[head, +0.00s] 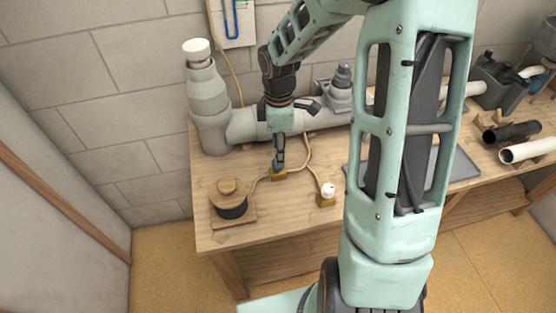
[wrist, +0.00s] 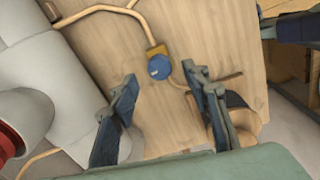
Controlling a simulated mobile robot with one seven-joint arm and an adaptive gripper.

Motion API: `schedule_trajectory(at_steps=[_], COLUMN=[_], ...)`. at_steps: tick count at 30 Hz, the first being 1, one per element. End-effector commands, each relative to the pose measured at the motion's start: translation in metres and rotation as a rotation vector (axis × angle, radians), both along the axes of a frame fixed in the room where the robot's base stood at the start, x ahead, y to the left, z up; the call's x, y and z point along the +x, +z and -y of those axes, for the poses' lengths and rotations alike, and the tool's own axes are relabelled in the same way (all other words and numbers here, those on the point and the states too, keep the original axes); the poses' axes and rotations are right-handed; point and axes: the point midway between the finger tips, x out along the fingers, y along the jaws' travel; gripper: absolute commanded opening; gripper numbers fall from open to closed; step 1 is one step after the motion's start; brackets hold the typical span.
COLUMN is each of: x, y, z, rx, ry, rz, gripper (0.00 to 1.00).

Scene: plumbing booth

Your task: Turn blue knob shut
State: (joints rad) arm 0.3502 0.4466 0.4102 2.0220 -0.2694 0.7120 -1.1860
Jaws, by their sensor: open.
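The blue knob (wrist: 159,67) is a round blue cap with a small pale mark. It sits on a small brass-coloured valve block (wrist: 156,50) on the wooden table. In the head view the blue knob (head: 275,163) is partly hidden by my gripper (head: 279,160), which points down at it. In the wrist view my gripper (wrist: 158,85) is open. Its two fingers stand apart, one on each side of the knob in the picture, with nothing between the tips. I cannot tell how far above the knob the tips are.
A white knob (head: 328,189) on another brass block stands to the right. A wooden spool with a black band (head: 230,198) stands at the left. Thin tan pipes (head: 300,168) join the valves. A large grey pipe (head: 245,123) lies behind. The front table edge is close.

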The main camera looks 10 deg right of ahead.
Motion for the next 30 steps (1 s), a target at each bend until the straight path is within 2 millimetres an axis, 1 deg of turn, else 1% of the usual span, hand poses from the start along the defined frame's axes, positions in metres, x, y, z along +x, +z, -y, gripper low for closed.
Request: schedule_trajectory(at_steps=[1,3,6,9,13,20,30], x=[-0.001,-0.001,0.000,0.001,0.001,0.001,0.001], y=[-0.012,-0.024,-0.037,-0.045,-0.050,-0.050,-0.050], z=[-0.001,-0.001,0.000,0.000,0.000,0.000,0.000], rx=[0.000,0.001,-0.001,0.000,0.000,-0.001,-0.001], ry=[0.002,0.002,0.001,0.001,0.000,0.000,0.000], rz=[-0.004,-0.004,-0.002,0.000,0.000,0.001,0.001], gripper=[0.43,0.43,0.43,0.43,0.43,0.43,0.07])
